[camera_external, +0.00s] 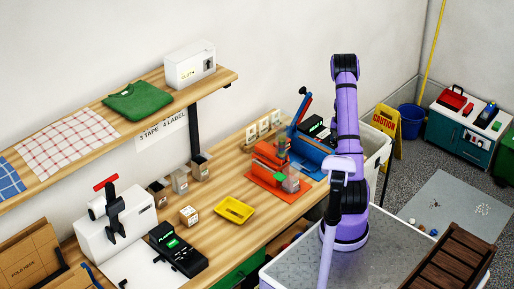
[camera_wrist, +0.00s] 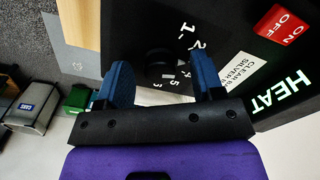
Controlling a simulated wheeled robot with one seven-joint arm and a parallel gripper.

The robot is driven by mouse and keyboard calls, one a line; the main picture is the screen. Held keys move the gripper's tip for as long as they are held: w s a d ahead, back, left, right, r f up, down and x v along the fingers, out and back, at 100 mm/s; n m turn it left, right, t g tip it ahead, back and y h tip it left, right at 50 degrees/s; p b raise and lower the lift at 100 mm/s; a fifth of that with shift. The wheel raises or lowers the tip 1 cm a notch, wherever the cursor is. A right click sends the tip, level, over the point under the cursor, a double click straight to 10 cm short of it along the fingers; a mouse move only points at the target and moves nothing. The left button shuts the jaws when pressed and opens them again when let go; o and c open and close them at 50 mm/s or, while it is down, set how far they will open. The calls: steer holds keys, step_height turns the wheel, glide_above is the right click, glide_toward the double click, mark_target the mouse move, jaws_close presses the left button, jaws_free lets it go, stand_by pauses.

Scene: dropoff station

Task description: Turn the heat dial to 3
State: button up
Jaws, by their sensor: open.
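In the wrist view, the heat dial (camera_wrist: 160,58) is a dark round knob on a black panel (camera_wrist: 130,25), with white numbers around it. The 1 and 2 are readable; finger and shadow make the rest hard to read. I cannot tell which number the dial points to. My gripper (camera_wrist: 162,68) is open, its blue fingers apart on the left and right of the dial in the picture. I cannot tell whether they touch it. In the external view my purple arm stands at the bench's right end; the gripper cannot be made out clearly.
A red ON/OFF switch (camera_wrist: 284,24), a HEAT label (camera_wrist: 282,95) and a white notice (camera_wrist: 238,75) lie right of the dial. In the external view, an orange sealer (camera_external: 272,178), a blue sealer (camera_external: 310,160) and a yellow tray (camera_external: 234,211) stand on the bench (camera_external: 225,245).

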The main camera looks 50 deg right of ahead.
step_height(320, 180, up, 11)
stand_by(0.5)
steer(key=shift+f, duration=0.15)
